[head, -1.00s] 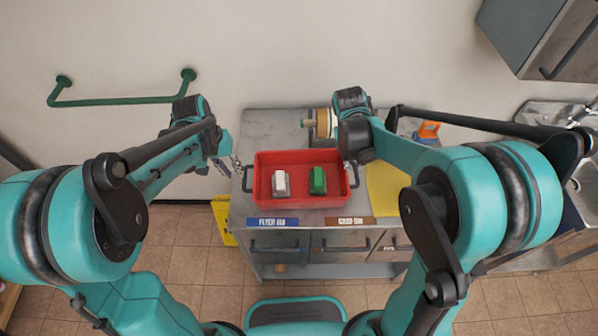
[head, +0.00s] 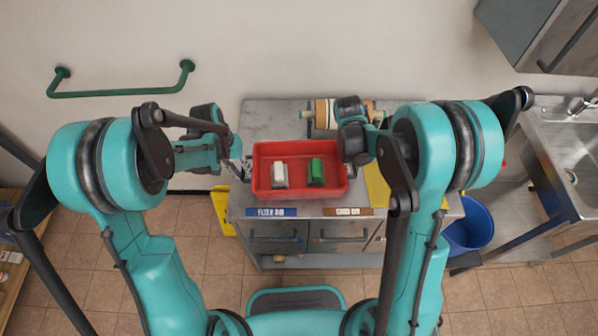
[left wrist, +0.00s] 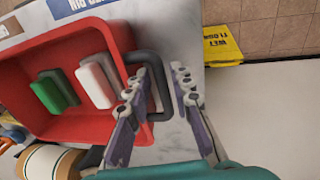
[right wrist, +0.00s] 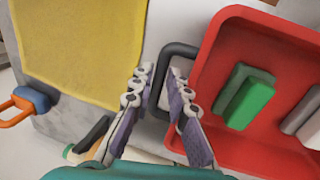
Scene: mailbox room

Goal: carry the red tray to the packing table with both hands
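The red tray (head: 299,192) lies on a grey-topped cabinet, with a white block (head: 280,174) and a green block (head: 316,172) inside. It has a dark handle at each short side. My left gripper (head: 243,168) is at the tray's left end; in the left wrist view its open fingers (left wrist: 158,103) stand either side of the dark handle (left wrist: 164,88). My right gripper (head: 352,163) is at the right end; in the right wrist view its open fingers (right wrist: 157,102) straddle the other handle (right wrist: 158,72). Neither is closed on its handle. I cannot identify a separate packing table.
A tan roll with green ends (head: 323,113) lies behind the tray. A yellow sheet (head: 378,187) lies right of it. A yellow floor sign (head: 221,208) stands left of the cabinet. A blue bin (head: 470,225) and a sink (head: 560,150) are at right. Tiled floor is free in front.

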